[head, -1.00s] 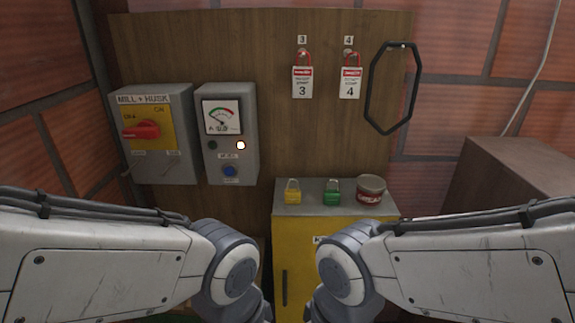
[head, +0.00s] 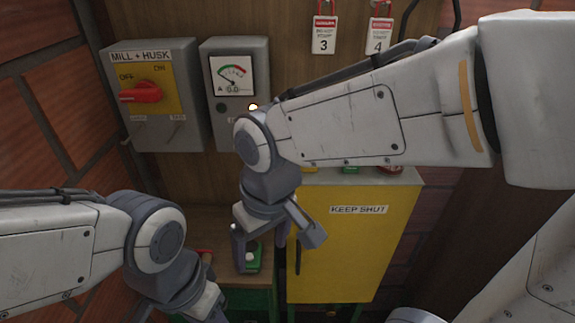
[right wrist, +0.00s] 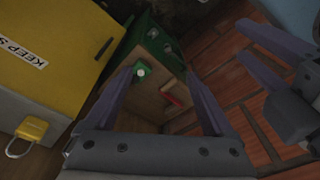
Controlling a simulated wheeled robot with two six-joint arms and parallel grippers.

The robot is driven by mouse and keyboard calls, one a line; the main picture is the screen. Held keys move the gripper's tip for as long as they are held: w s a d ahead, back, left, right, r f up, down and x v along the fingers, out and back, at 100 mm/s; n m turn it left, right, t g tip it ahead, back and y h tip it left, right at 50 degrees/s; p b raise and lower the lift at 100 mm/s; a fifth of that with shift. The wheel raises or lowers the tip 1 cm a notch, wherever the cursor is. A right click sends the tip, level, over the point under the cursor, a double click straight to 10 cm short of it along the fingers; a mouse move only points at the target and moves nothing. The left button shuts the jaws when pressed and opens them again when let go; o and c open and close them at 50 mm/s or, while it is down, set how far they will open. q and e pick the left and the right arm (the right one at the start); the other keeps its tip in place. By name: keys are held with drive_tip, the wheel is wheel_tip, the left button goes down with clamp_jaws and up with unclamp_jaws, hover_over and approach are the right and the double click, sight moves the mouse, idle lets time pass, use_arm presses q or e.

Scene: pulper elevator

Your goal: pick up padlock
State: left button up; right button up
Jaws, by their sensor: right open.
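On top of the yellow cabinet (head: 350,245), a yellow padlock (head: 310,169) and a green padlock (head: 350,170) are mostly hidden by my right arm. The yellow padlock shows whole in the right wrist view (right wrist: 34,130), at lower left, outside the jaws. My right gripper (head: 262,248) is open and empty, pointing down over the low wooden ledge left of the cabinet. Its parted fingers also show in the right wrist view (right wrist: 160,73). My left gripper is low at left in the head view, partly cut off; the right wrist view shows its fingers (right wrist: 262,48) apart.
A green item with a white round top (head: 252,258) and a red item (right wrist: 172,97) are on the ledge. A red tin (head: 390,169) is partly hidden on the cabinet. Two grey boxes (head: 188,110) (head: 258,70) and tags 3 and 4 (head: 324,37) (head: 379,38) are at the back.

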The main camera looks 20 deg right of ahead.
drive_tip(key=w+d+r+m+t, duration=0.1)
drive_tip(key=w+d+r+m, duration=0.1)
drive_tip(key=w+d, duration=0.3)
drive_tip(key=w+d+r+m+t+h+b, duration=0.1)
drive_tip(key=w+d+r+m, duration=0.1)
drive_tip(key=w+d, duration=0.3)
drive_tip(key=w+d+r+m+t+h+b, duration=0.1)
drive_tip(key=w+d+m, duration=0.3)
drive_tip(key=w, duration=0.5)
drive_tip(key=shift+w+d+r, duration=0.35)
drive_tip(key=shift+d+r, duration=0.25)
drive_tip(key=shift+d, duration=0.05)
drive_tip(key=shift+p+x, duration=0.7)
drive_tip(key=shift+x, duration=2.4)
clamp_jaws()
drive_tip(key=shift+a, duration=0.1)
drive_tip(key=shift+r, duration=0.1)
